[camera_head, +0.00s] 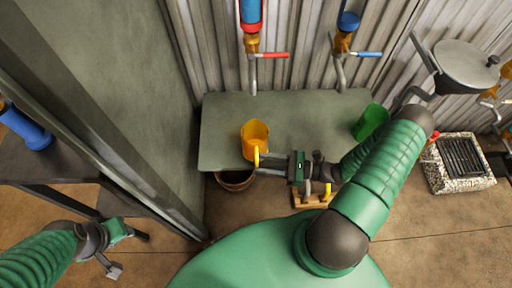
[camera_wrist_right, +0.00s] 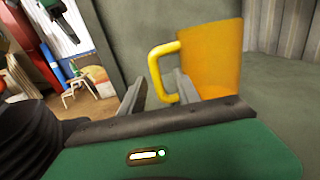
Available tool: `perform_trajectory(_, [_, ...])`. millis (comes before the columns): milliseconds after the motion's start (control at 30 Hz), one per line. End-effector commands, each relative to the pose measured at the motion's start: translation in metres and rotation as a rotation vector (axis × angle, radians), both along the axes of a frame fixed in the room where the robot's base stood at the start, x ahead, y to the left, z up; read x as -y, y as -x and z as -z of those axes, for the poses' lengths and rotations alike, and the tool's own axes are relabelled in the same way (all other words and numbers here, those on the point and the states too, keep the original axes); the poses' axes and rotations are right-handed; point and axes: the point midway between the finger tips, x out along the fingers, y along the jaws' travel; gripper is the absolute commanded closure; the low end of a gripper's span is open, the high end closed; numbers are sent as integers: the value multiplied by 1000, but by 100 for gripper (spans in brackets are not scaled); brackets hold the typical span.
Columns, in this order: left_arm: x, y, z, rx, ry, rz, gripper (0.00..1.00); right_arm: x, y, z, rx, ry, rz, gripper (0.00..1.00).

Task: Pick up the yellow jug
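The yellow jug (camera_head: 255,138) stands upright on the grey-green table (camera_head: 305,112), near its front edge. Its handle (camera_head: 257,156) faces the front. My right gripper (camera_head: 268,163) comes from the right and is open beside the handle. In the right wrist view, the jug (camera_wrist_right: 212,58) is close behind the fingers (camera_wrist_right: 160,85). The handle (camera_wrist_right: 155,72) shows between the two fingertips, with the right finger overlapping the handle's opening. I cannot tell whether they touch. My left gripper (camera_head: 122,252) is at the lower left, open and empty, far from the jug.
A green cup (camera_head: 370,122) stands at the table's right end. A dark bucket (camera_head: 235,180) is below the front edge. Taps with red (camera_head: 272,55) and blue (camera_head: 368,54) handles hang over the back. A wall (camera_head: 130,90) borders the left.

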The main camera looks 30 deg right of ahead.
Motion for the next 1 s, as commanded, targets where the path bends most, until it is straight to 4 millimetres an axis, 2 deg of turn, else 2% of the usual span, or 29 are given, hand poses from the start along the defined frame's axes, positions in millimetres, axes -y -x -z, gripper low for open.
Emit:
perform_trajectory(300, [0, 0, 16, 0, 0, 0, 64, -38, -30, 0, -1, -1, -3, 61])
perform_trajectory(567, [0, 0, 16, 0, 0, 0, 64, -43, -36, -2, -1, 1, 0, 61])
perform_trajectory(600, [0, 0, 16, 0, 0, 0, 64, -43, -36, -2, -1, 1, 0, 62])
perform_trajectory(900, [0, 0, 16, 0, 0, 0, 64, -43, -36, -2, -1, 1, 0, 100])
perform_trajectory(1000, [0, 0, 16, 0, 0, 0, 64, -43, -36, -2, -1, 1, 0, 100])
